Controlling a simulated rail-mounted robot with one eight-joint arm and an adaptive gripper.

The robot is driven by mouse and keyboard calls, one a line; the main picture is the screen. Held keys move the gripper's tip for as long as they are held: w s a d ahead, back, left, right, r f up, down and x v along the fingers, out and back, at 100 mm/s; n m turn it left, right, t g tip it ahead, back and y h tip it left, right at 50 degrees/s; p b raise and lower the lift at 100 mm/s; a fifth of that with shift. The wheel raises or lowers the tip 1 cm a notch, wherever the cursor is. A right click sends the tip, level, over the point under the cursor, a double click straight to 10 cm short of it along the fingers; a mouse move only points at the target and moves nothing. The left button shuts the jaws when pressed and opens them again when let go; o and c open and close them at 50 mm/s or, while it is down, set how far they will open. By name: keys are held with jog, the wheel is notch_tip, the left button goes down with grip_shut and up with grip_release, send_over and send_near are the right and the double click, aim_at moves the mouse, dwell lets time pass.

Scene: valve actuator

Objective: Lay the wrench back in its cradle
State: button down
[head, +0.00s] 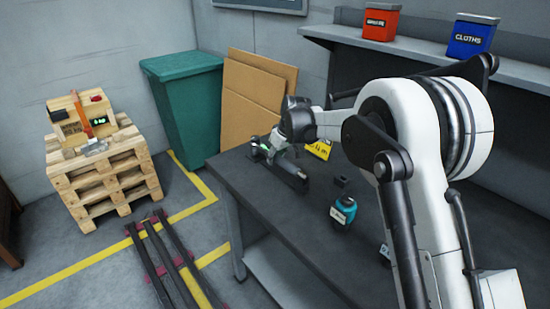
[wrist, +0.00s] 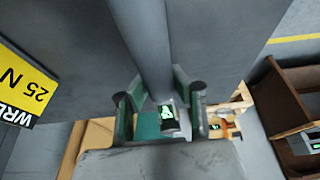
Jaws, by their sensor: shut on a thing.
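The wrench is a dark grey bar with a small green-lit display (wrist: 168,114). In the head view its shaft (head: 289,172) reaches toward the front right over the far left part of the dark table. My gripper (head: 272,150) is shut on the wrench near the display end. In the wrist view the green-sided fingers (wrist: 160,100) stand on either side of the bar. The shaft runs up and away to the top of that view. I cannot make out the cradle, nor whether the wrench touches anything below it.
A yellow label (wrist: 28,82) reading "25 N" lies beside the wrench; it also shows in the head view (head: 319,149). Cardboard (head: 250,95) and a green bin (head: 188,105) stand behind.

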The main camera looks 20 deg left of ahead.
jog(key=shift+f+b, duration=0.4)
jog(key=shift+f, duration=0.3)
jog(key=c, duration=1.5)
grip_release()
jog(key=shift+o, duration=0.2)
jog(key=v, duration=1.2)
